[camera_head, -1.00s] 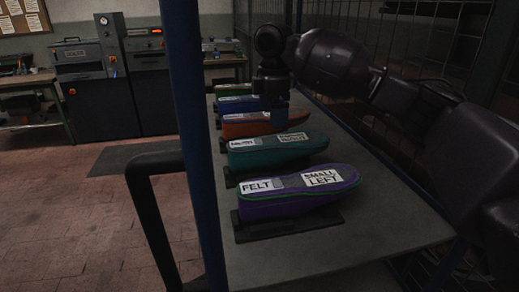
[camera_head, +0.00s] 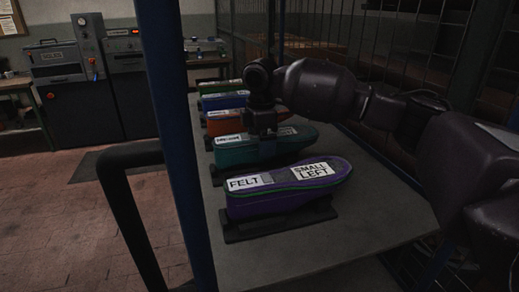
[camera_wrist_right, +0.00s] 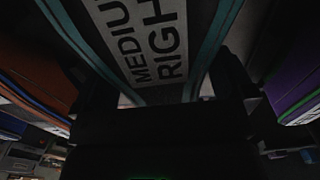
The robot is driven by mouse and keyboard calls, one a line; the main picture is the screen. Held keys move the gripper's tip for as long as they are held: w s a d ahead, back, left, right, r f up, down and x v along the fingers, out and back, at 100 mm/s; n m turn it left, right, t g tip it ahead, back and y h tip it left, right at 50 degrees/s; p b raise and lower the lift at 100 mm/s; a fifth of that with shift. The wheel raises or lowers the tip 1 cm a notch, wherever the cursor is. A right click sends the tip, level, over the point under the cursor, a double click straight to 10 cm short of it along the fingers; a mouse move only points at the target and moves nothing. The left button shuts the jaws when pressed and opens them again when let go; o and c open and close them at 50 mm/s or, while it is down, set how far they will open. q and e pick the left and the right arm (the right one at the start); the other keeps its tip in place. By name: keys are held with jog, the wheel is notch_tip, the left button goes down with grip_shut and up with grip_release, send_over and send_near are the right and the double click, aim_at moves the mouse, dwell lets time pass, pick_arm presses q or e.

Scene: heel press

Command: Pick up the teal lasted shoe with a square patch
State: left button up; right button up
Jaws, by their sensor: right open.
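The teal lasted shoe (camera_head: 231,153) lies on a dark stand on the bench, between the orange and purple shoes. My right gripper (camera_head: 267,152) points down at the teal shoe and covers part of its top. The open fingers of the right gripper (camera_wrist_right: 165,85) show on either side of the shoe. I cannot tell whether they touch it. The patch on the teal shoe is hidden or too dark to make out. My left gripper is not in view.
The purple shoe (camera_head: 285,196), labelled "FELT" and "SMALL LEFT", sits close in front. Orange (camera_head: 222,124), blue (camera_head: 222,102) and green (camera_head: 217,86) shoes line up behind. A blue post (camera_head: 175,150) stands at the bench's left edge. Wire mesh runs along the right.

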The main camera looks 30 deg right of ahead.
jog(key=shift+f, duration=0.55)
jog(key=shift+r, duration=0.1)
jog(key=shift+c, duration=0.2)
jog(key=c, duration=1.3)
jog(key=shift+r, duration=0.2)
